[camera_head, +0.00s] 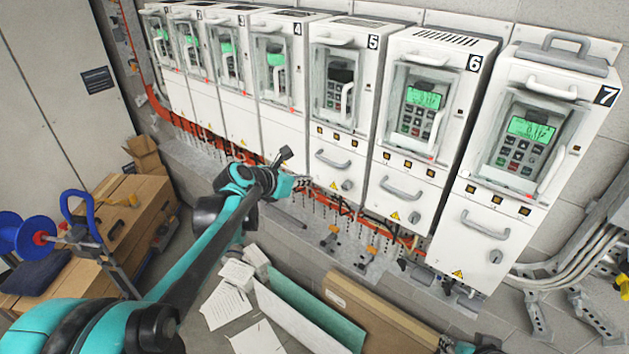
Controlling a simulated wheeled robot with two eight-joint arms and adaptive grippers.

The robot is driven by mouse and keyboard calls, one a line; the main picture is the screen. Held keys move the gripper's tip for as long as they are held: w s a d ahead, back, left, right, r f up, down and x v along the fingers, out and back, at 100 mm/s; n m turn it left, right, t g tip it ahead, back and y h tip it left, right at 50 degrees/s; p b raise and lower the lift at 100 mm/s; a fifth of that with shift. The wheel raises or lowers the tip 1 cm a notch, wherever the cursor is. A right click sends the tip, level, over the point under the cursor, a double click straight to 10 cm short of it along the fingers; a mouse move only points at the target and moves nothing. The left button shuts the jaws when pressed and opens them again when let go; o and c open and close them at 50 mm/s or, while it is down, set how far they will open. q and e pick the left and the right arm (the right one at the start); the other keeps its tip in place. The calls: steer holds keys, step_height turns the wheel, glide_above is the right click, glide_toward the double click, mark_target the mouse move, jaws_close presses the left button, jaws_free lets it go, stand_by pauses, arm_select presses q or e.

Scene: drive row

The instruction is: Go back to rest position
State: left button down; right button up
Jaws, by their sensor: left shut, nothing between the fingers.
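My left arm comes in from the lower left, and its gripper (302,182) is raised in front of the lower fronts of the drive cabinets, near cabinet 4 (283,128) and cabinet 5 (338,158). The gripper is small in the picture and is shut, with nothing held. I cannot tell its exact gap to the cabinets. My right gripper does not show; only a small teal and black part, probably of my right arm, shows at the bottom edge.
Cabinet 6 (407,180) and cabinet 7 (487,213) stand at the right. Cardboard boxes (135,195) and a blue cable reel (35,235) are at left. Papers (226,303) and long panels (375,310) lie below the arm. Metal conduits (575,262) run at far right.

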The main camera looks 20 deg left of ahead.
arm_select(q)
steer(key=s+d+f+m+g+y+b, duration=0.1)
steer(key=s+d+f+m+b, duration=0.1)
steer(key=s+f+m+b, duration=0.7)
steer(key=s+d+f+m+g+y+b, duration=0.1)
steer(key=s+d+f+m+b, duration=0.1)
steer(key=s+f+m+b, duration=0.7)
steer(key=s+d+f+m+g+y+b, duration=0.1)
steer(key=s+d+f+m+y+b, duration=0.1)
steer(key=s+f+m+b, duration=0.7)
step_height(320, 180, down, 10)
steer(key=m, duration=0.5)
steer(key=shift+s+d+g, duration=0.3)
steer(key=shift+s+g, duration=0.1)
steer(key=shift+f, duration=0.1)
